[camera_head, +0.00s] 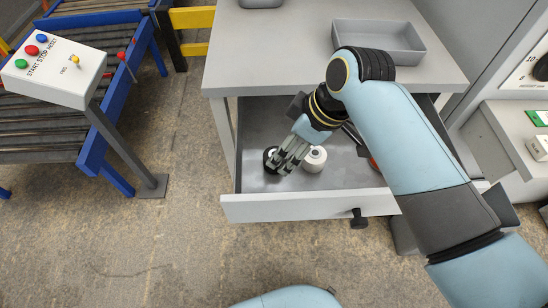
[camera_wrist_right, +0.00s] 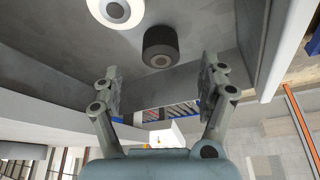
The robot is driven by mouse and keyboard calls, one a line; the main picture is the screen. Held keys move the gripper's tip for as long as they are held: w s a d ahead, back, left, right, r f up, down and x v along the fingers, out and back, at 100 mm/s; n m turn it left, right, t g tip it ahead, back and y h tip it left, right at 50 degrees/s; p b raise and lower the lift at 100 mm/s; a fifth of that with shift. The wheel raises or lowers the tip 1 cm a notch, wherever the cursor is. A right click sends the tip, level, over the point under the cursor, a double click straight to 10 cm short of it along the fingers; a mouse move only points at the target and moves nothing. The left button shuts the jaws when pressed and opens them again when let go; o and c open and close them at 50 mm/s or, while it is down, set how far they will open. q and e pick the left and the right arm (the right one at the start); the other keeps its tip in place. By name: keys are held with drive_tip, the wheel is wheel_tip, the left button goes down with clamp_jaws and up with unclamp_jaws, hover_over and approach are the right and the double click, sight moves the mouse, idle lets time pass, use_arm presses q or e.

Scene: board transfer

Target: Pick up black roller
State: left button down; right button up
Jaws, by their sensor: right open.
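The black roller (camera_head: 269,156) lies in the open drawer (camera_head: 300,206), towards its left side. In the head view my right gripper (camera_head: 286,163) covers part of it. In the right wrist view the black roller (camera_wrist_right: 160,46) shows whole, ahead of and between the two spread fingers (camera_wrist_right: 160,80), with nothing held. The fingers look apart from it, though the exact gap cannot be told. A white roller (camera_head: 314,160) stands just right of the gripper in the drawer; it also shows in the right wrist view (camera_wrist_right: 115,11). My left gripper is not in view.
A grey table (camera_head: 270,45) with a grey tray (camera_head: 380,42) stands above and behind the drawer. Dark tools and a red-handled item (camera_head: 373,164) lie in the drawer under my arm. A roller conveyor (camera_head: 50,135) and white control box (camera_head: 55,68) are at left.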

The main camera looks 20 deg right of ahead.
sight(268, 153)
drive_tip(key=b+x, duration=0.1)
drive_tip(key=x, duration=0.6)
drive_tip(key=shift+w+a+r, duration=0.15)
drive_tip(key=shift+a, duration=0.05)
drive_tip(key=c, duration=1.2)
drive_tip(key=shift+c, duration=0.7)
drive_tip(key=shift+r, duration=0.2)
